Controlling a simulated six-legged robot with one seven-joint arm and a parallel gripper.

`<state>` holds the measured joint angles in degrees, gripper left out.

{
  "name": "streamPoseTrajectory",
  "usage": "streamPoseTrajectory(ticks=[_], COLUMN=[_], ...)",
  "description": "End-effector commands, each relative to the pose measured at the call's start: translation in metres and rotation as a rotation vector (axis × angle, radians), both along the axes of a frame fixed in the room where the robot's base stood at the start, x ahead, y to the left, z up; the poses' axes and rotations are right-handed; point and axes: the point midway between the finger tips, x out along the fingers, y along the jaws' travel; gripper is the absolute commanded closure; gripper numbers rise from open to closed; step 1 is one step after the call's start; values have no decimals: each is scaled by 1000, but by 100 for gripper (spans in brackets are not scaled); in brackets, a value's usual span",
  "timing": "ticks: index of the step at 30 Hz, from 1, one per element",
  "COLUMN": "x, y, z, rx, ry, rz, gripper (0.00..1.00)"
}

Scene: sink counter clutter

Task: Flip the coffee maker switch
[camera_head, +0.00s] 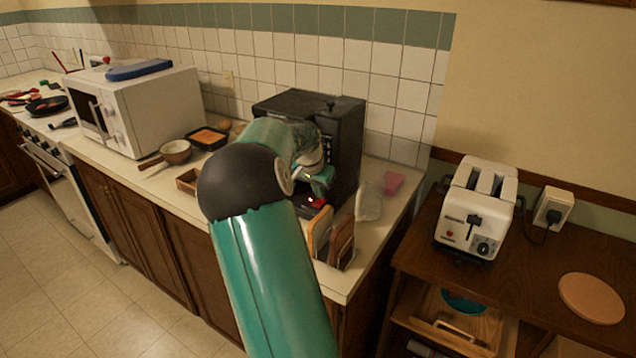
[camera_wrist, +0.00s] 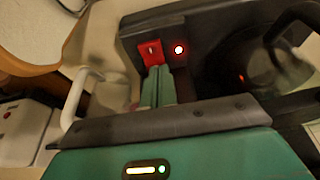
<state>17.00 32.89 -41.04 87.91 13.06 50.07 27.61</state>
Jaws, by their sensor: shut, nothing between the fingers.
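The black coffee maker (camera_head: 346,132) stands on the counter against the tiled wall. Its red switch (camera_head: 318,202) shows low at its front, partly covered by my gripper (camera_head: 322,184). In the wrist view the red switch (camera_wrist: 151,50) sits on the black base, beside a small lit light (camera_wrist: 179,49). My gripper's green fingers (camera_wrist: 157,72) are shut with nothing between them. Their tips are right at the lower edge of the switch; I cannot tell if they press on it. A dark round carafe (camera_wrist: 245,60) is at the right in the wrist view.
Wooden boards (camera_head: 330,238) stand upright close in front of the coffee maker. A clear container (camera_head: 369,203) and a pink sponge (camera_head: 393,183) are to its right. A pan (camera_head: 175,152), a dark tray (camera_head: 207,138) and a microwave (camera_head: 137,108) are left. A toaster (camera_head: 477,212) stands on the side table.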

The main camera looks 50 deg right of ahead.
Motion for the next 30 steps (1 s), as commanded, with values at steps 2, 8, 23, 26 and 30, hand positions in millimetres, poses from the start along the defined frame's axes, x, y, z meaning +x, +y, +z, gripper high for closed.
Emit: streamPoseTrajectory(ticks=[2, 8, 23, 26, 30], x=[0, 0, 0, 0, -1], y=[0, 0, 2, 7, 13], z=[-1, -1, -7, -7, -8], rx=[0, 0, 5, 7, 9], ry=[-1, 0, 3, 4, 3], rz=[0, 0, 1, 2, 1], gripper=[100, 100, 100, 100, 100])
